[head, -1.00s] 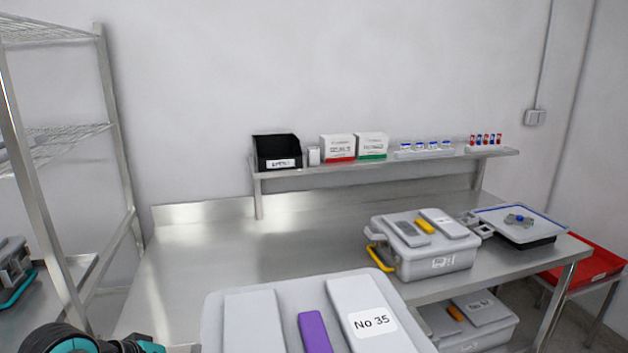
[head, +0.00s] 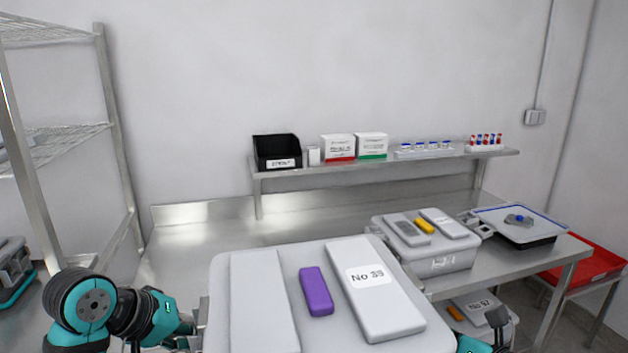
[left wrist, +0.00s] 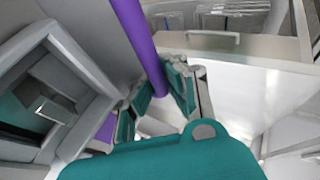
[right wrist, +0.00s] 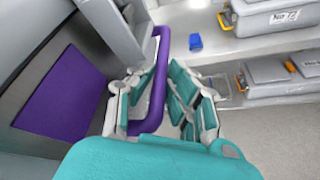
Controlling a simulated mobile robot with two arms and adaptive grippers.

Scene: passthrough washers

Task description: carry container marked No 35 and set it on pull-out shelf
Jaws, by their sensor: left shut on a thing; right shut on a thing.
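The light grey container marked No 35 (head: 320,306) fills the lower middle of the head view, its lid carrying a purple block and a white label that is blurred now. It is held up in front of the steel table. My left gripper (left wrist: 160,92) is shut on its purple handle (left wrist: 137,35) in the left wrist view. My right gripper (right wrist: 150,100) is shut on the other purple handle (right wrist: 160,60) in the right wrist view. In the head view the container hides the fingers. I cannot make out the pull-out shelf with certainty.
The steel table (head: 180,248) is clear at its left. A grey container with a yellow block (head: 440,262) and a blue-rimmed tray (head: 495,222) stand at its right. Another container (head: 482,308) sits below. A wire rack (head: 125,170) stands left, a red tray (head: 585,262) far right.

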